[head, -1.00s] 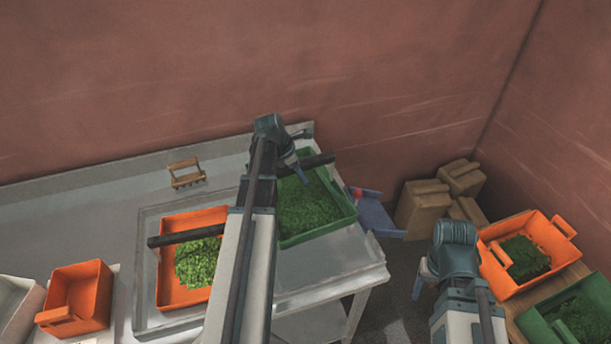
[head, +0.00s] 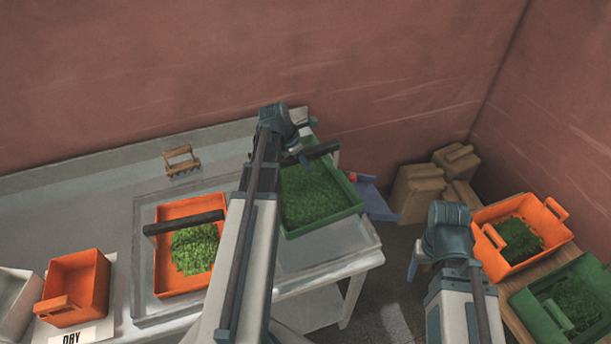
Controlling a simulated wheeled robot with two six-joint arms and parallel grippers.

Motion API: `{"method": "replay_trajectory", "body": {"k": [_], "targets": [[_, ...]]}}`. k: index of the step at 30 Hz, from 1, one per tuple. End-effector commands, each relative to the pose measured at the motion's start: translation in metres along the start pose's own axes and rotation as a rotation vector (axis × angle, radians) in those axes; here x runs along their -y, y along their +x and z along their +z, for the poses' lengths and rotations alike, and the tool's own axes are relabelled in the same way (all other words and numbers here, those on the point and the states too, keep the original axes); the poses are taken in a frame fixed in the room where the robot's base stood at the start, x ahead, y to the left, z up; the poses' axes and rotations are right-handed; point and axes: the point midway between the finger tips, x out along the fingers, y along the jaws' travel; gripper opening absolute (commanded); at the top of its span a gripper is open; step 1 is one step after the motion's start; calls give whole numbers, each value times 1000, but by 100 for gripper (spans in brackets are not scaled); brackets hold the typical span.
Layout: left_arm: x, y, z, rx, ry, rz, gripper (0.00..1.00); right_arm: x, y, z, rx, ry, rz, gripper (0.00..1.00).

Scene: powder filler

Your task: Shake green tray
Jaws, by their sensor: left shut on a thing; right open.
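The green tray (head: 326,222), filled with chopped green leaves, is at the right end of the metal table. My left arm hides the tray's left side, and the fingertips are hard to make out. A black bar crosses the tray's back end. Whether the tray is lifted or touching the table I cannot tell. My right gripper (head: 414,266) is low at the right, off the table, largely hidden behind its wrist; it is open and apart from the tray.
An orange tray (head: 164,277) with leaves lies left of my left arm. At the right are another orange tray (head: 556,240), another green tray (head: 530,318) and cardboard boxes (head: 416,193).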

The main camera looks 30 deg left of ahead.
Motion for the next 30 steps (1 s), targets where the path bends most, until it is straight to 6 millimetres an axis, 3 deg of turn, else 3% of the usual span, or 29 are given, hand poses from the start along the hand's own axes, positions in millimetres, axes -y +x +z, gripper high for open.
{"method": "replay_trajectory", "body": {"k": [3,7,13,21,26,30], "targets": [[-21,-5,-11,1,-4,2,0,0,0,0,0,0,0,65],[-31,-8,-19,1,-1,0,0,0,0,0,0,0,0,65],[-22,-6,-15,1,3,-1,0,0,0,0,0,0,0,65],[12,2,7,0,3,-1,0,0,0,0,0,0,0,65],[9,2,6,0,-1,0,0,0,0,0,0,0,0,65],[-6,-1,-2,0,-4,2,0,0,0,0,0,0,0,65]]}}
